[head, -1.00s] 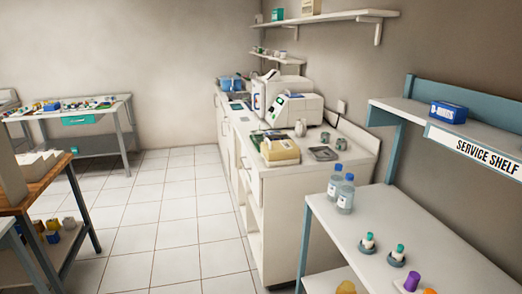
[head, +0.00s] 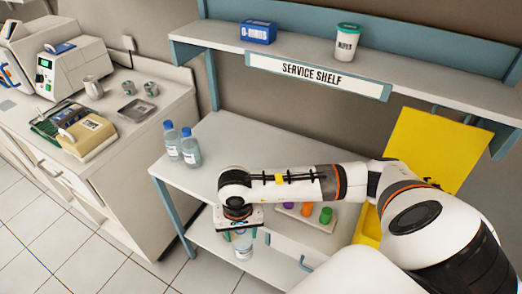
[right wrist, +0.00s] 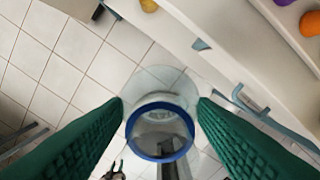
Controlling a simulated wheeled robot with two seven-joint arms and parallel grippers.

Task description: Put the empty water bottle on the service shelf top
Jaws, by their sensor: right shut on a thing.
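My right gripper (head: 240,230) is shut on a clear empty water bottle (head: 243,246), which hangs below the hand at the front edge of the workbench. In the right wrist view, the green finger pads of the gripper (right wrist: 160,108) stand on both sides of the bottle (right wrist: 158,84); its blue ring (right wrist: 160,157) faces the camera. The service shelf top (head: 298,52) is a grey board on blue posts above the bench, behind and higher than the gripper. Its sign reads SERVICE SHELF. My left gripper is out of view.
A blue O-rings box (head: 258,32) and a white tub with green lid (head: 346,42) stand on the shelf top, with bare board between and beside them. Two blue-capped bottles (head: 181,144) stand on the bench (head: 232,135). A yellow open-lidded bin (head: 432,150) is at right.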

